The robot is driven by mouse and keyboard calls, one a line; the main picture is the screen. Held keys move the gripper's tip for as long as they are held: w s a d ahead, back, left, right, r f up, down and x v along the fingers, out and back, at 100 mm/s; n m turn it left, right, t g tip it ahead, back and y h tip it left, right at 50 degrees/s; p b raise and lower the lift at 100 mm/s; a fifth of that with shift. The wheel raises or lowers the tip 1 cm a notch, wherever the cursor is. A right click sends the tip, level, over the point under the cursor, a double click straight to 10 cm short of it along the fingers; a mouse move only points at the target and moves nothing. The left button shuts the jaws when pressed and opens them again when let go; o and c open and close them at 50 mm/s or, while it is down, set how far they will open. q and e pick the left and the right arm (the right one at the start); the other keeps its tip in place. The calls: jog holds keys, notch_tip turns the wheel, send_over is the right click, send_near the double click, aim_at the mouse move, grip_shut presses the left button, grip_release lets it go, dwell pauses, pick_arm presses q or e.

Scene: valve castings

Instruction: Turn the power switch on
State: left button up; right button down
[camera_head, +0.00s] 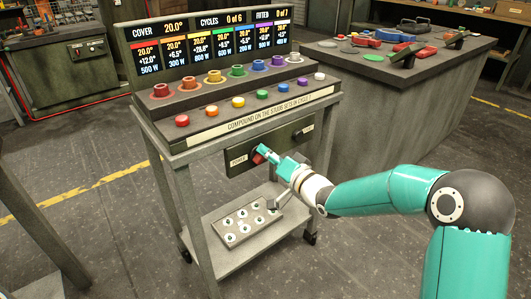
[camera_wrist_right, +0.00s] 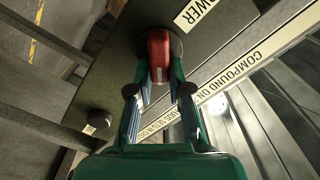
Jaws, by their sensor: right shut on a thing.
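The red power switch (camera_head: 258,157) sits on the dark front panel (camera_head: 291,137) of the wheeled cart, next to a label reading POWER (camera_head: 238,160). In the right wrist view the red switch handle (camera_wrist_right: 158,55) stands between the two fingers of my right gripper (camera_wrist_right: 158,88), on a round dark base. My right gripper (camera_head: 268,154) is shut on the switch and hides part of it in the head view. My left gripper is not in view.
The cart's display (camera_head: 216,45) is lit and reads 0 of 6 cycles. Several coloured buttons (camera_head: 238,102) and knobs line the cart top. A plate with round pieces (camera_head: 243,225) lies on the lower shelf. A workbench (camera_head: 420,95) stands behind right.

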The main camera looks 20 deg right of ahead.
jog(key=shift+w+d+f+m+p, duration=0.15)
jog(key=shift+f+m+p, duration=0.15)
jog(key=shift+m, duration=1.1)
jog(key=shift+s+d+f+m+p, duration=0.15)
jog(key=shift+m+p, duration=0.2)
jog(key=shift+m, duration=1.05)
jog(key=shift+w+d+f+m+p, duration=0.1)
jog(key=shift+f+m+p, duration=0.2)
jog(key=shift+m, duration=1.1)
jog(key=c, duration=1.1)
grip_release()
jog(key=shift+r, duration=0.1)
jog(key=v, duration=1.2)
jog(key=shift+a, duration=0.1)
